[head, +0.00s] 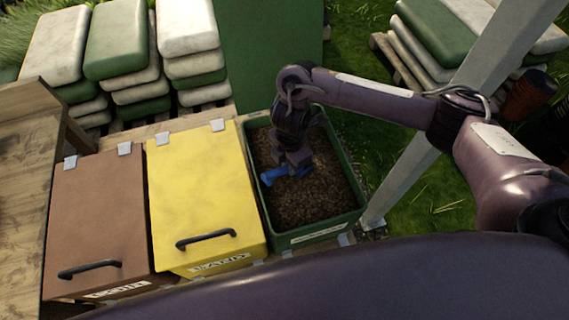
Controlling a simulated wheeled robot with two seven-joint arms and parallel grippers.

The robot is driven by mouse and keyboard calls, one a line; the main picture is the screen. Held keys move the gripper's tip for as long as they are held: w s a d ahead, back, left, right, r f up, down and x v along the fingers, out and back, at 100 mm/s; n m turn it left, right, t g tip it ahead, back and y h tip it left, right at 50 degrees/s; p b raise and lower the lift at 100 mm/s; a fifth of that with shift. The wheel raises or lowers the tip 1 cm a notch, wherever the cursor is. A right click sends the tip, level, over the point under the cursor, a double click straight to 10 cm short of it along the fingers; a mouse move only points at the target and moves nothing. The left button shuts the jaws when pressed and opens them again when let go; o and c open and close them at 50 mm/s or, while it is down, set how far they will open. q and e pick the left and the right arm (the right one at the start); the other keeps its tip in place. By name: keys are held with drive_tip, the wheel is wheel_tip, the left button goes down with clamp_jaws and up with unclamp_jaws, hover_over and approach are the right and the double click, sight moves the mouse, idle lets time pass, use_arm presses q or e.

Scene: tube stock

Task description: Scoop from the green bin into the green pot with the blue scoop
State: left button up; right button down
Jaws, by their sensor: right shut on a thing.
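The green bin (314,232) stands open right of the yellow bin and holds brown, crumbly material. My right gripper (294,166) points down into it and is shut on the blue scoop (275,176). The scoop is low over the brown material, close to its surface; I cannot tell whether it touches or holds any. The fingertips are partly hidden by the wrist. The green pot is not seen in this view. My left gripper is not in view.
A yellow bin (203,190) and a brown bin (100,220) have closed lids with black handles. A wooden bench (22,170) is at the left. A grey post (410,170) rises right of the green bin. Stacked sacks (150,45) stand behind.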

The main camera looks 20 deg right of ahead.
sight(286, 167)
drive_tip(key=shift+w+d+r+t+h+p, duration=0.15)
drive_tip(key=shift+r+t+h+p, duration=0.4)
drive_tip(key=shift+h+p, duration=1.05)
drive_tip(key=p+v, duration=0.4)
drive_tip(key=p, duration=0.2)
drive_tip(key=shift+p+v, duration=0.4)
drive_tip(key=shift+v, duration=0.65)
drive_tip(key=shift+s+a+r+t, duration=0.3)
drive_tip(key=shift+a+r, duration=0.1)
drive_tip(key=shift+a, duration=0.25)
drive_tip(key=shift+s+r+h, duration=0.1)
drive_tip(key=shift+r+h, duration=0.3)
drive_tip(key=shift+r, duration=0.1)
drive_tip(key=shift+s+a+r, duration=0.15)
drive_tip(key=shift+a+r, duration=0.15)
drive_tip(key=shift+r, duration=0.2)
drive_tip(key=shift+s+a+r, duration=0.15)
drive_tip(key=shift+a+r, duration=0.15)
drive_tip(key=shift+r, duration=0.2)
